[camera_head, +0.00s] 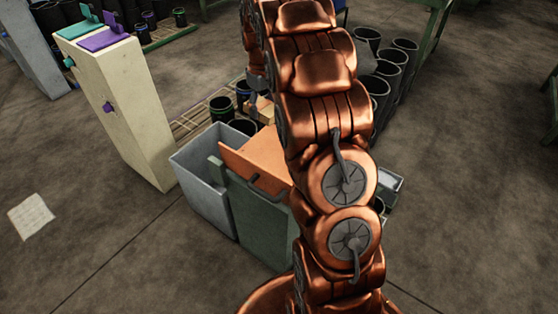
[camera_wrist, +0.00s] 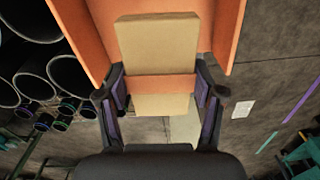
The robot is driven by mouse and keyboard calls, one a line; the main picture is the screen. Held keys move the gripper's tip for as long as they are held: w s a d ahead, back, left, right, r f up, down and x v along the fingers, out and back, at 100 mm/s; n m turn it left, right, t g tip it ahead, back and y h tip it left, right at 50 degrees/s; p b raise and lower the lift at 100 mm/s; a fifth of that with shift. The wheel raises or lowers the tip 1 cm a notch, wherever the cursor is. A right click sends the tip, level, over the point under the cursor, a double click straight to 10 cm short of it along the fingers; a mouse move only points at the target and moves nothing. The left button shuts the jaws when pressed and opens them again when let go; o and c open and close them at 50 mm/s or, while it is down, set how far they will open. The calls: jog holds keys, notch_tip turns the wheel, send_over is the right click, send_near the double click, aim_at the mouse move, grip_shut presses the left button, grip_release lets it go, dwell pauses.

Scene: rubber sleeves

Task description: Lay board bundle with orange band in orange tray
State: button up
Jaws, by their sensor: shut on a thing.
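The tan board bundle (camera_wrist: 158,45) with its orange band (camera_wrist: 160,84) is between the purple-padded fingers of my gripper (camera_wrist: 160,90) in the wrist view. My gripper is shut on it around the band. The orange tray (camera_wrist: 226,30) is behind the bundle in that view, with raised side walls; the bundle's upper part overlaps it. I cannot tell whether they touch. In the head view the tray (camera_head: 258,163) sits on a green stand, partly hidden by my copper arm. A small tan part of the bundle (camera_head: 265,110) shows just beyond it.
A grey bin (camera_head: 205,178) stands left of the green stand (camera_head: 256,222). A cream cabinet (camera_head: 125,105) with teal and purple parts is farther left. Black sleeves (camera_head: 390,72) stand behind my arm on the right. Open floor lies at the front left and right.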

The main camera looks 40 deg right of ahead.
aim_at(274, 153)
jog(key=s+d+f+n, duration=0.1)
jog(key=s+d+f, duration=0.2)
jog(key=d+f, duration=0.4)
jog(key=shift+w+d+f+p, duration=0.1)
jog(key=shift+f+p, duration=0.2)
jog(key=shift+f, duration=2.25)
jog(key=shift+w+d+f+p, duration=0.1)
jog(key=shift+f+p, duration=0.15)
jog(key=shift+f, duration=2.3)
jog(key=shift+f, duration=0.2)
jog(key=o, duration=1.3)
jog(key=shift+r, duration=0.15)
